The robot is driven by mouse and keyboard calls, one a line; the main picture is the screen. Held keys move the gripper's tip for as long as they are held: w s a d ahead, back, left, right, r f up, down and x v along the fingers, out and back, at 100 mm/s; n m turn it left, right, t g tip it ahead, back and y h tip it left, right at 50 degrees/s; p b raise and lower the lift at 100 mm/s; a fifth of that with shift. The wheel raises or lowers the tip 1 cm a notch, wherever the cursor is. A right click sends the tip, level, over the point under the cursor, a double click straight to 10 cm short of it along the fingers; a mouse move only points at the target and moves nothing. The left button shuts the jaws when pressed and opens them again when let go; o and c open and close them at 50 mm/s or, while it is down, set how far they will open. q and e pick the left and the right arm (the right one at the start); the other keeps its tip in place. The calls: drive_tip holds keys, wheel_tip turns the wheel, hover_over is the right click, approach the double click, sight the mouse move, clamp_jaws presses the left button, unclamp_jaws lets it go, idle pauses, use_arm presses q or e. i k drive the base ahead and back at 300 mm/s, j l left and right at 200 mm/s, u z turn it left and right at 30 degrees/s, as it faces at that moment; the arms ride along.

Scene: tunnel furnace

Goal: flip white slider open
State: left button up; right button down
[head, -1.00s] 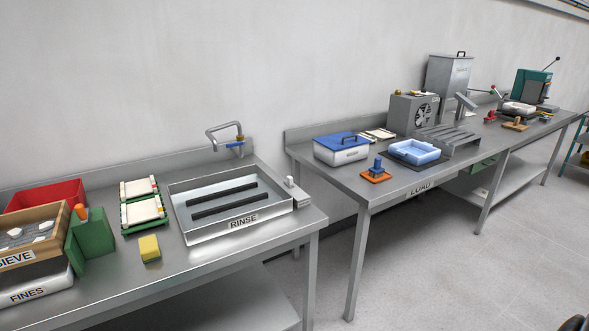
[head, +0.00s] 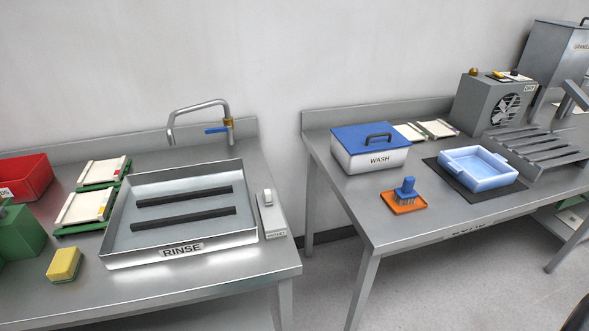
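A small grey box (head: 272,214) stands on the left table, beside the right wall of the rinse basin (head: 182,250). A small white piece (head: 267,197) sits on its top, toward the far end; it looks like the white slider. Its exact position on the box is too small to tell. The box's front label is too small to read. Neither of my grippers is in view.
The left table also holds a tap (head: 229,128), a yellow sponge (head: 64,264) and a red bin (head: 24,176). A floor gap separates it from the right table, which holds a blue-lidded WASH box (head: 371,159), a brush (head: 405,190) and a blue tray (head: 478,182).

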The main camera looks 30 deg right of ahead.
sight(266, 196)
drive_tip(key=i+l, duration=0.1)
drive_tip(key=l, duration=0.4)
drive_tip(key=i+l+u, duration=0.15)
drive_tip(key=l, duration=0.8)
